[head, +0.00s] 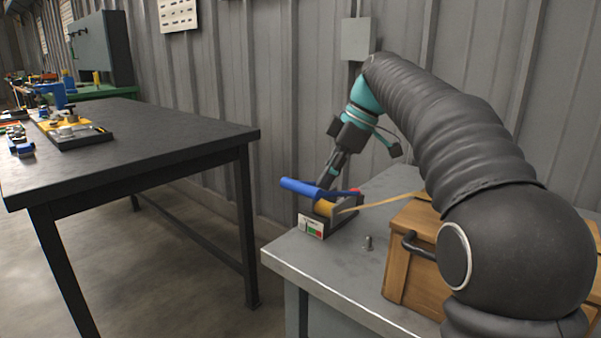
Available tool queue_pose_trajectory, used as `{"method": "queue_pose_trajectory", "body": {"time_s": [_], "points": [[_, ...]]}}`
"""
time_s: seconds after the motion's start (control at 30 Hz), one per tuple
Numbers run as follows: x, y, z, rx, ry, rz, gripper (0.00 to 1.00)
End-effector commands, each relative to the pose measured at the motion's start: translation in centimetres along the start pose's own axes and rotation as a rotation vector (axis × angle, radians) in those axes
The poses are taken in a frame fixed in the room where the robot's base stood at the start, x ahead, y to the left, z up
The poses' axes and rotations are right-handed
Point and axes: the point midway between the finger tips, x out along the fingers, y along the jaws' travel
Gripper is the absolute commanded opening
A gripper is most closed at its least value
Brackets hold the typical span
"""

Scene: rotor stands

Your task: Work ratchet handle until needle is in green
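A small ratchet device stands near the left corner of the grey bench (312,276). Its blue ratchet handle (300,188) sticks out to the left, about level. Below the handle is an orange-yellow drum (324,208), and a yellow strap (385,202) runs right from it. A white gauge plate (311,226) with green and red patches faces me; the needle is too small to make out. My gripper (326,183) comes down from above, its fingertips at the handle's right part. Whether the fingers are closed on it is too small to tell.
A wooden crate (397,253) with a dark handle stands on the bench at the right, partly behind my arm. A dark table (150,130) with tools is at the left, with open floor between.

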Motion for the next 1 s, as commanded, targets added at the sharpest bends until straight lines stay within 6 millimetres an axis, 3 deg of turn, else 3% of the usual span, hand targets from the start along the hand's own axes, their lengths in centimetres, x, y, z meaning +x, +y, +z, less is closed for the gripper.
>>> {"method": "queue_pose_trajectory", "body": {"time_s": [0.23,0.7,1.0], "points": [[-0.5,0.1,-0.3,-0.004,0.002,0.002,0.00],[-6.6,0.1,0.3,0.005,0.001,0.005,0.00],[-7.7,0.0,0.4,0.006,0.001,0.004,0.00]]}}
